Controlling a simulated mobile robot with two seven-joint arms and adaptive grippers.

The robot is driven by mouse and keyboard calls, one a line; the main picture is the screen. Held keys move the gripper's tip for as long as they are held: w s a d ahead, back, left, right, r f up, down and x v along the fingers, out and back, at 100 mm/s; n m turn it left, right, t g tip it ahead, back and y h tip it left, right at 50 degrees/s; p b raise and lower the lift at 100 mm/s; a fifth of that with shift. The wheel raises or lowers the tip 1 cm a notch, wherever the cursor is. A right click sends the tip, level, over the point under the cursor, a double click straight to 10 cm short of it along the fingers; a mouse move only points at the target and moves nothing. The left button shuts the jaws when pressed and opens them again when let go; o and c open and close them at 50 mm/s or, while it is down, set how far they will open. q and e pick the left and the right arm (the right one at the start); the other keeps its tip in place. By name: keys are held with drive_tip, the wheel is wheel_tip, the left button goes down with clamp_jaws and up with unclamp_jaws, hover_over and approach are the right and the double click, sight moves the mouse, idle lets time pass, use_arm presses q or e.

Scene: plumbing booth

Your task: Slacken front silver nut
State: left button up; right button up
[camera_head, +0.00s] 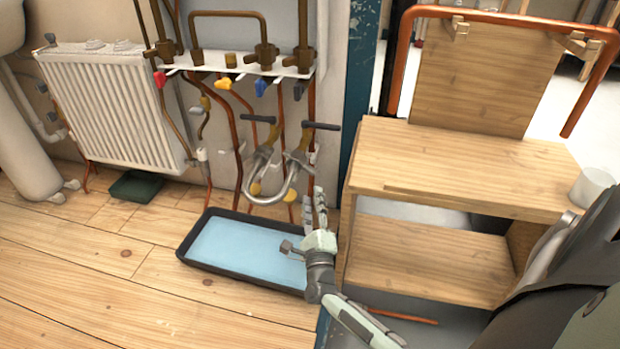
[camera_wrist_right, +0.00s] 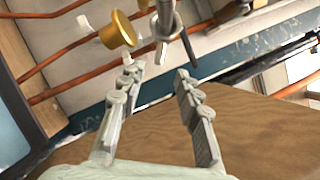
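A silver U-shaped pipe (camera_head: 270,198) hangs low on the wall, below two dark-handled valves. Silver fittings (camera_head: 300,158) sit near its upper ends; the front nut is too small to single out. My right gripper (camera_head: 314,203) is just right of the pipe's bend, pointing up towards the wall. In the right wrist view its two fingers (camera_wrist_right: 158,73) are spread with nothing between them. A silver threaded-looking part (camera_wrist_right: 165,22) and a brass cap (camera_wrist_right: 120,34) lie beyond the fingertips, apart from them. My left gripper is not in view.
A black tray with a blue inside (camera_head: 240,250) lies on the floor below the pipe. A wooden bench (camera_head: 450,165) stands close on the right. Copper pipes (camera_head: 236,130) run down the wall, and a white radiator (camera_head: 110,110) is at the left.

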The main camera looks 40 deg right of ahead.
sight(309, 172)
drive_tip(key=b+x, duration=0.1)
drive_tip(key=x, duration=0.6)
drive_tip(key=shift+w+d+r, duration=0.1)
drive_tip(key=shift+w, duration=0.25)
drive_tip(key=shift+c, duration=0.4)
clamp_jaws()
